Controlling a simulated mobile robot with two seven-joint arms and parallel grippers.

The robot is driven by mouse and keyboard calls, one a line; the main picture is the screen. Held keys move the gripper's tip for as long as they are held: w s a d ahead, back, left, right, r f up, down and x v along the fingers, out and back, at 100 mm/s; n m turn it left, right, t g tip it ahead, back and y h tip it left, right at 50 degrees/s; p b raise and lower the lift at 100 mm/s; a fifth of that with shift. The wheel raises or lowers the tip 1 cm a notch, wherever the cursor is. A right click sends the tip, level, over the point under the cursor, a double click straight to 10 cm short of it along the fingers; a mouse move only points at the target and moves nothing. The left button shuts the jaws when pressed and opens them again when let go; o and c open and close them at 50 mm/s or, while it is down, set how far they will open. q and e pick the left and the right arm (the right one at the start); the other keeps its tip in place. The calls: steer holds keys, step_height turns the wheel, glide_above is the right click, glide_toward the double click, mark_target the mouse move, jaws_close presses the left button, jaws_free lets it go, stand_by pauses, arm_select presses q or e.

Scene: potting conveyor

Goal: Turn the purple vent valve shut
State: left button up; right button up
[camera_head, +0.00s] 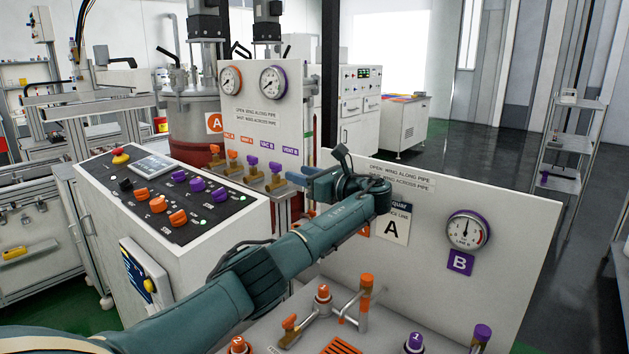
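The purple vent valve (275,167) is the rightmost of a row of small winged valves below the VENT B label on the white gauge panel (250,95). Its brass body shows under the purple wing; which way the wing points is too small to tell. My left arm reaches in from the lower left. My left gripper (298,176) is just right of the valve, its tips pointing left towards it. A small gap seems to lie between them, but contact cannot be judged. The finger opening is hidden at this angle. My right gripper is not in view.
A control console (165,200) with knobs stands left. A front panel (500,280) with a gauge (467,231) is at right. Upright fittings (366,290) stand below my arm.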

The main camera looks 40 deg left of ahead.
arm_select(q)
steer(key=shift+s+d, duration=0.2)
steer(key=shift+d, duration=1.65)
